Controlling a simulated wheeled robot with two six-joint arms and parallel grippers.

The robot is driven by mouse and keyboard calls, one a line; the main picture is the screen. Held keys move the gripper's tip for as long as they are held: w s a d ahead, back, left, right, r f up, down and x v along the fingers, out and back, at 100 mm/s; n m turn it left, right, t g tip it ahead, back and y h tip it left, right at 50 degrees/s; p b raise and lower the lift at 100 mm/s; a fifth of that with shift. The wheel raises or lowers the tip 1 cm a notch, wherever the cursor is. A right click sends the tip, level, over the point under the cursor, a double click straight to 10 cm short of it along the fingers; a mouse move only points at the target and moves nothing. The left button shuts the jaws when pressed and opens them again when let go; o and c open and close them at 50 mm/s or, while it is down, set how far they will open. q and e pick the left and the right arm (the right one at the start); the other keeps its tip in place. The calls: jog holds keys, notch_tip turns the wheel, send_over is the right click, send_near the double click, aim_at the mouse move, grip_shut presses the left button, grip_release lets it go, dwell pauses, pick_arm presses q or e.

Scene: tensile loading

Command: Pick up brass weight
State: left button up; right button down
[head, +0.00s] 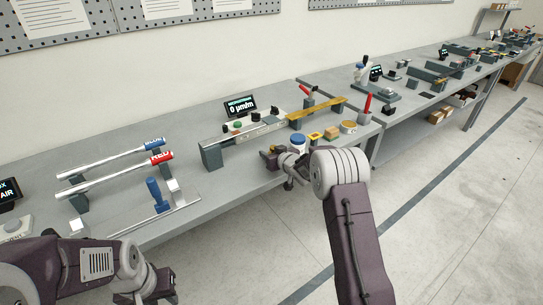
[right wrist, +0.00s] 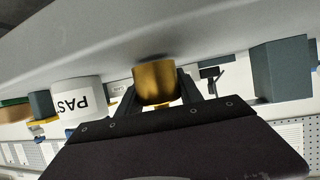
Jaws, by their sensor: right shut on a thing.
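The brass weight (right wrist: 155,84) is a short gold cylinder in the right wrist view, between the two dark fingers of my right gripper (right wrist: 157,92). My right gripper is shut on it. In the head view my right gripper (head: 273,157) is at the front edge of the bench, and a small gold part of the weight (head: 268,151) shows beside it. The weight is close to the grey bench surface; I cannot tell whether it touches. My left gripper (head: 150,292) is low in the head view, in front of the bench, with its fingers unclear.
A white jar (head: 298,141) with a blue lid stands just behind my right gripper; its lettering shows in the right wrist view (right wrist: 78,103). The loading rig with a display (head: 240,106) is behind. Blue and red labelled rods (head: 115,164) lie left.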

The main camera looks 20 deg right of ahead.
notch_tip(320, 180, up, 18)
jog(key=p, duration=0.7)
jog(key=shift+f, duration=0.15)
